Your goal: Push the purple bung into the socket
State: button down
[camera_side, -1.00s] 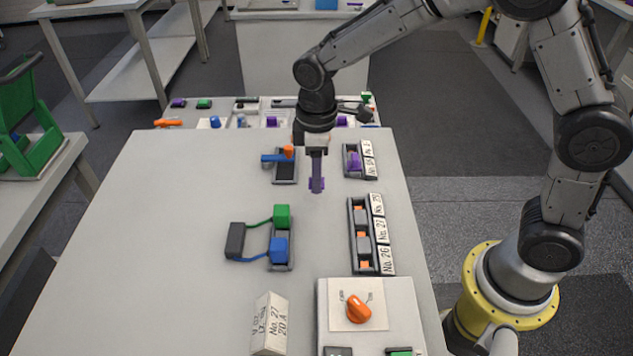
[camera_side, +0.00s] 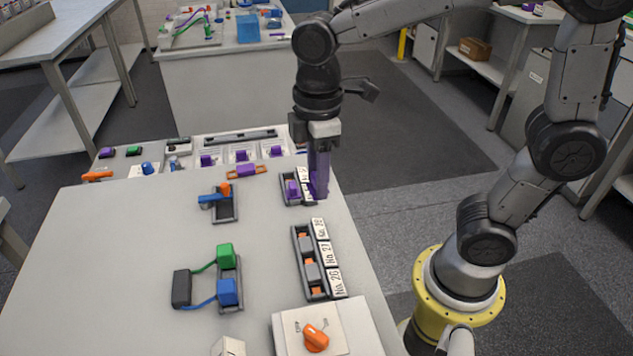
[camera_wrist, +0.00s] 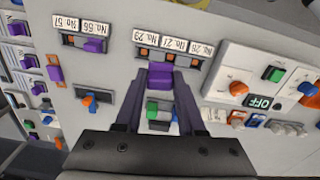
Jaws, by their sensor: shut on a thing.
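My gripper (camera_side: 318,193) points down with its purple fingers close together, at the right of the table in the side view. In the wrist view my gripper (camera_wrist: 160,78) is shut on a purple bung (camera_wrist: 160,75) at the fingertips. In the side view the held bung is hard to tell from the fingers. A small dark rack (camera_side: 287,202) stands just left of the fingers, with another purple bung (camera_side: 293,188) in it. I cannot tell which socket is meant.
A longer rack (camera_side: 297,245) holds several orange pieces beside number cards. Green (camera_side: 225,254) and blue (camera_side: 228,290) blocks with cables stand left of it. A box with an orange knob (camera_side: 315,338) is at the front. The left tabletop is clear.

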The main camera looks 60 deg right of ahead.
jog(key=w+d+f, duration=0.1)
jog(key=w+d, duration=0.4)
jog(key=w, duration=0.7)
jog(key=shift+m, duration=0.6)
jog(key=shift+w+d+f, duration=0.75)
jog(key=shift+d+f, duration=0.6)
jog(key=shift+f, duration=0.7)
jog(key=shift+w+d+f, duration=0.75)
jog(key=shift+d+f, duration=0.6)
jog(key=shift+f, duration=0.75)
jog(key=shift+w+d+f, duration=0.75)
jog(key=shift+d+f, duration=0.6)
jog(key=shift+f, duration=0.7)
jog(key=shift+f, duration=0.25)
jog(key=shift+c, duration=2.2)
grip_release()
